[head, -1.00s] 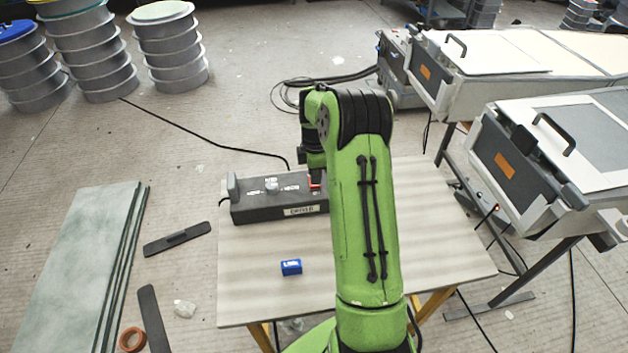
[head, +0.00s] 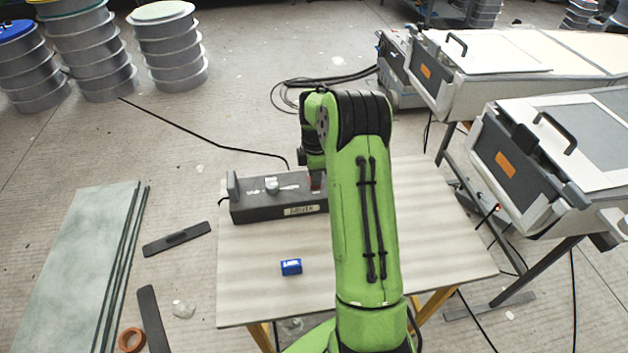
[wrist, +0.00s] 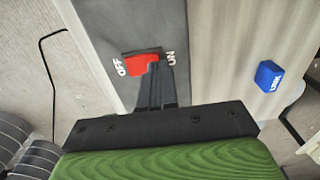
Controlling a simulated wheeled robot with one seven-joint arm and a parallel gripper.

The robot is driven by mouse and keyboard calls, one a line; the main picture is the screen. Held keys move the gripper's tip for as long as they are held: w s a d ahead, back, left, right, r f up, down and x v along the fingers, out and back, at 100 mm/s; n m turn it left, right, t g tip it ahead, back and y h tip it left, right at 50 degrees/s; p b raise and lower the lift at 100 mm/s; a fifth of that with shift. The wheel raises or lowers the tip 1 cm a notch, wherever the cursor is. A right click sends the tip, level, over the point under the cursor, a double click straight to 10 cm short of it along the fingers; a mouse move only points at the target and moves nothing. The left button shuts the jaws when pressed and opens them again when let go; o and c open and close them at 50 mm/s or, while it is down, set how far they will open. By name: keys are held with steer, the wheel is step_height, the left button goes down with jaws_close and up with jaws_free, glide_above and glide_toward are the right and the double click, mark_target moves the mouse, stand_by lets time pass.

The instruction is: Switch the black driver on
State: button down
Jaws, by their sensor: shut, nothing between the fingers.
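The black driver (head: 262,207) is a long dark box on the table, with a label on its front and a round knob (head: 271,186) on top. Its red switch (wrist: 140,64) shows in the wrist view between the marks OFF on the left and ON on the right. My gripper (wrist: 153,72) is shut and empty, its fingertips over the ON side of the switch. They look in contact, and they hide part of it. I cannot tell for sure which way the switch is tipped. In the head view my arm hides most of the gripper.
A small blue block (head: 291,267) marked LINK lies on the table (head: 250,290) in front of the driver. Mould units with handles (head: 520,165) stand to the right. Sheets (head: 75,265) and dark strips lie on the floor at left.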

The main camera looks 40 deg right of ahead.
steer(key=shift+f+b, duration=0.3)
steer(key=shift+f, duration=0.25)
step_height(320, 180, up, 7)
steer(key=p, duration=0.6)
steer(key=shift+r, duration=0.15)
stand_by(0.4)
steer(key=shift+f, duration=0.2)
